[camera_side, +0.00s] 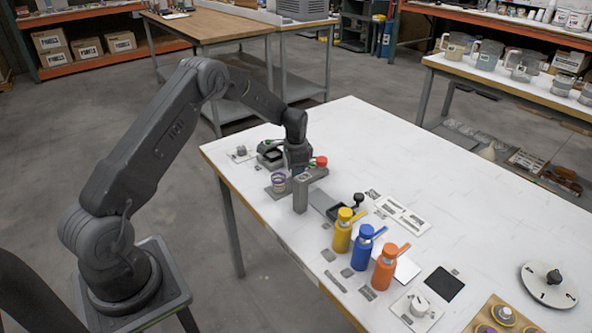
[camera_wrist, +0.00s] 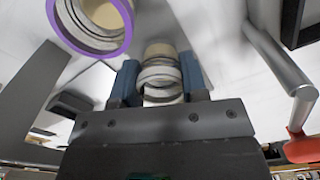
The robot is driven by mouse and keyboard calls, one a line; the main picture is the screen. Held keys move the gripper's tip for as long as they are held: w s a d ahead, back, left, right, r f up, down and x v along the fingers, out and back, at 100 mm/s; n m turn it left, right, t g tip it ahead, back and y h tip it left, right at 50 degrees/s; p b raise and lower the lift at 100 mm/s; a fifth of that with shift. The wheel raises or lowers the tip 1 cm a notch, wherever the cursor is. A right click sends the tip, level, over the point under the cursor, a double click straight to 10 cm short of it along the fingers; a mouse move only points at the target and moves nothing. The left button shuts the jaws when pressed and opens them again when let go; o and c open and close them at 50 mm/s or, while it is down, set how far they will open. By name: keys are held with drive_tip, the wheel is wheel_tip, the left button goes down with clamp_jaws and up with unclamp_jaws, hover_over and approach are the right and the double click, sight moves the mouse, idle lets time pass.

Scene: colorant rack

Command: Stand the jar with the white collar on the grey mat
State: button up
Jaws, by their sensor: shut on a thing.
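The jar with the white collar (camera_wrist: 160,76) is between the blue-tipped fingers of my gripper (camera_wrist: 158,84) in the wrist view. The fingers are shut on its sides; its body is tan. In the side view my gripper (camera_side: 298,170) is low over the far left part of the white table, and the held jar is hidden or too small to make out. A flat grey pad (camera_side: 269,191) lies beside my gripper; I cannot tell whether it is the grey mat. A dark square (camera_side: 442,284) lies farther right on the table.
A jar with a purple collar (camera_side: 278,183) stands close to my gripper; it also shows in the wrist view (camera_wrist: 62,28). A grey upright block (camera_side: 300,194) and a red-knobbed part (camera_side: 321,161) are close by. Yellow, blue and orange bottles (camera_side: 364,248) stand nearer the front.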

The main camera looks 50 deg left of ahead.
drive_tip(key=o, duration=1.4)
drive_tip(key=shift+r, duration=0.1)
wheel_tip(320, 180, up, 7)
idle(0.7)
idle(0.5)
